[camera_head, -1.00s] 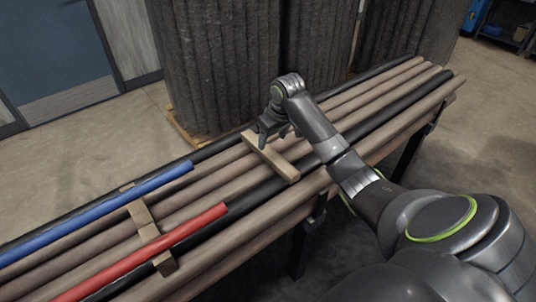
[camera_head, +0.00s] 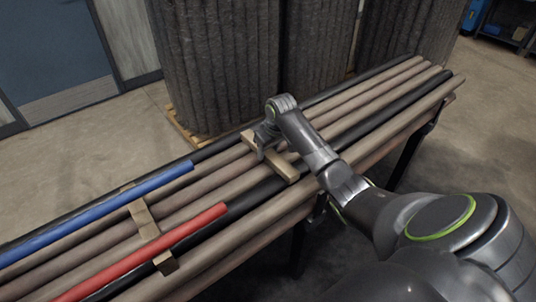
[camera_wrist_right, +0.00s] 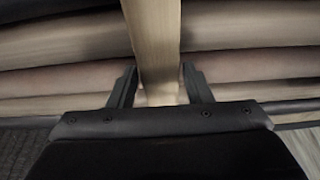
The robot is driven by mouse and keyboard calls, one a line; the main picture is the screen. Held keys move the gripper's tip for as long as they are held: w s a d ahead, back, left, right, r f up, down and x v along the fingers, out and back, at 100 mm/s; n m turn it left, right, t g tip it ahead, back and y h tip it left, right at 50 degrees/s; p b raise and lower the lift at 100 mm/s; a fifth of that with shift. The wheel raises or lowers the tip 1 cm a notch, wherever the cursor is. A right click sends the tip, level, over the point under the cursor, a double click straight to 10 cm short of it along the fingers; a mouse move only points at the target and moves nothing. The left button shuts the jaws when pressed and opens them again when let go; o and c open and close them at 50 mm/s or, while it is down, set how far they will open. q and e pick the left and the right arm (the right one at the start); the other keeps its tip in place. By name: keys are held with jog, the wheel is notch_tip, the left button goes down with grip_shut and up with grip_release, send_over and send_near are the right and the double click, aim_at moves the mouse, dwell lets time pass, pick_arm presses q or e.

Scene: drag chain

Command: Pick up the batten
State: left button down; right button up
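A pale wooden batten (camera_head: 287,170) lies across the long rods in the middle of the head view. My right gripper (camera_head: 266,150) is over its far half and hides part of it. In the right wrist view the batten (camera_wrist_right: 158,45) runs down between the two fingers of the right gripper (camera_wrist_right: 160,84). The fingers are open, one on each side, with a small gap to the wood on both sides. A second wooden batten (camera_head: 140,212) lies across the rods farther left, partly under the blue and red tubes. My left gripper is not in view.
Long brown and black rods (camera_head: 375,106) lie side by side on a rack. A blue tube (camera_head: 100,210) and a red tube (camera_head: 150,250) lie on top at the left. Tall grey rolls (camera_head: 215,70) stand behind on a pallet. Open floor (camera_head: 90,150) lies beyond the rack.

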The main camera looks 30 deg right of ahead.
aim_at(269, 151)
jog(key=c, duration=0.7)
jog(key=shift+r, duration=0.15)
notch_tip(269, 151, up, 10)
